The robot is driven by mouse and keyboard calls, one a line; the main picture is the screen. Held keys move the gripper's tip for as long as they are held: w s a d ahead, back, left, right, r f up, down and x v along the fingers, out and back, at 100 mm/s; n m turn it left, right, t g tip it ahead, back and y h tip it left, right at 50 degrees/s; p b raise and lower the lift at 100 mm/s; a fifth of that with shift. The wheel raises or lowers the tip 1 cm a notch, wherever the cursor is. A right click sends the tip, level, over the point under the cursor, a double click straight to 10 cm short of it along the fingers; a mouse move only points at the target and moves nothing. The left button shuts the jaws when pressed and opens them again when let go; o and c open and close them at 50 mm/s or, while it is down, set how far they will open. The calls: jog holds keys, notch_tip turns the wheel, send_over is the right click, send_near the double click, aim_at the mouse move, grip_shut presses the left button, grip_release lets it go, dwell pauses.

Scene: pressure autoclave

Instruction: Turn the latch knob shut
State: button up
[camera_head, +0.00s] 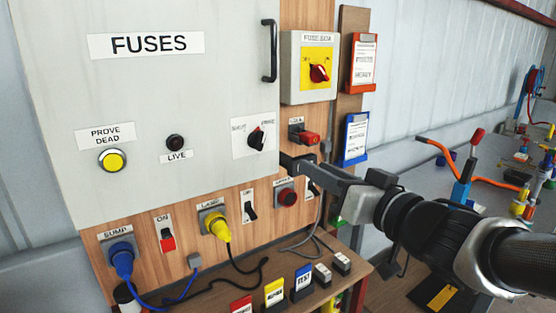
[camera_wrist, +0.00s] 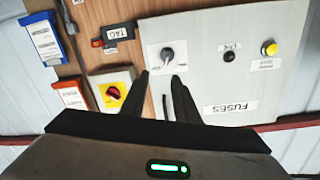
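The latch knob (camera_head: 256,138) is a black pointer knob on a white plate at the lower right of the grey FUSES door (camera_head: 200,80). Its pointer looks tilted in the head view. In the wrist view, where the scene is upside down, the knob (camera_wrist: 167,54) shows just beyond the fingertips. My gripper (camera_head: 286,161) is to the right of and below the knob in the head view. In the wrist view my gripper (camera_wrist: 161,76) has its two dark fingers apart, with nothing held between them. The fingers look clear of the knob.
A black door handle (camera_head: 270,50) stands out above the knob. A red lock-off piece (camera_head: 305,136), a fuse-box switch (camera_head: 318,73) and a red button (camera_head: 287,197) are close by. Blue (camera_head: 121,260) and yellow (camera_head: 215,225) plugs sit below the door. A shelf holds several small blocks.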

jog(key=y, duration=0.1)
jog(key=p, duration=0.2)
send_near(262, 144)
jog(key=x, duration=0.8)
grip_shut()
